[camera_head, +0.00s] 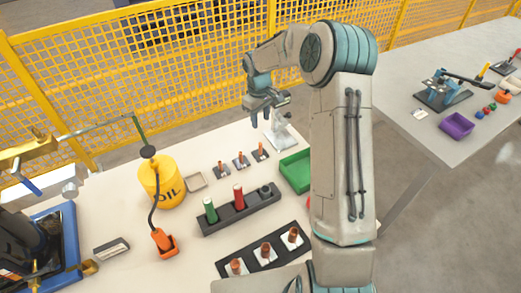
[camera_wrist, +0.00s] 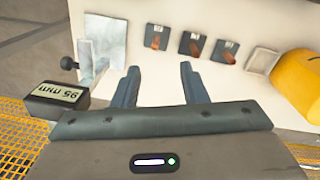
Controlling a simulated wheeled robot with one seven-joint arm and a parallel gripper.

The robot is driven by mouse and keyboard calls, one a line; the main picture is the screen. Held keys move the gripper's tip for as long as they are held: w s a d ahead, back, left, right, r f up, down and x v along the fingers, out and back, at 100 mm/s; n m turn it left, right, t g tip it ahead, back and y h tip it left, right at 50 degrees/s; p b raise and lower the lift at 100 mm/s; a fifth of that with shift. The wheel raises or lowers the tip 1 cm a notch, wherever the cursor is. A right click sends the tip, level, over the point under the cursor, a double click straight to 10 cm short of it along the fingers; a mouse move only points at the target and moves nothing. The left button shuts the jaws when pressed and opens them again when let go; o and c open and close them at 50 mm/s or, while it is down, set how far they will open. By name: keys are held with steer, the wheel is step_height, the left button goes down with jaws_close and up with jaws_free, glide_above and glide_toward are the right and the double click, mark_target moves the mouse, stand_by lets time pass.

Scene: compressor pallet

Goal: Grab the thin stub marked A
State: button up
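Three thin copper stubs stand on small dark plates in a row at the back of the table; in the head view they are a left (camera_head: 221,168), a middle (camera_head: 240,160) and a right stub (camera_head: 260,152). The wrist view shows the same row, seen from the opposite side (camera_wrist: 155,40) (camera_wrist: 192,46) (camera_wrist: 227,55). The plates carry pale labels, but I cannot read which is A. My gripper (camera_head: 262,118) hangs above and behind the row, and its fingers (camera_wrist: 159,72) are apart with nothing between them.
A black-boxed gauge reading 95 mm (camera_wrist: 58,97) and its pale stand (camera_head: 280,130) are close to my gripper. A yellow oil can (camera_head: 160,184), green tray (camera_head: 296,172) and dark rack (camera_head: 238,209) surround the row. More copper pieces (camera_head: 265,252) stand in front. Yellow fencing (camera_head: 150,60) runs behind.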

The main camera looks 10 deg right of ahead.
mark_target(260, 145)
steer(key=f+b, duration=0.1)
steer(key=f, duration=0.3)
steer(key=w+f+b, duration=0.1)
steer(key=f+b, duration=0.1)
steer(key=f, duration=0.2)
steer(key=w+f+b, duration=0.1)
steer(key=f, duration=0.3)
steer(key=shift+w+d+b, duration=0.1)
steer(key=shift+w+b, duration=0.1)
steer(key=shift+b, duration=0.1)
step_height(260, 145, down, 5)
steer(key=shift+w+d+f+b, duration=0.1)
steer(key=shift+w+b, duration=0.05)
steer(key=shift+b, duration=1.1)
jaws_close()
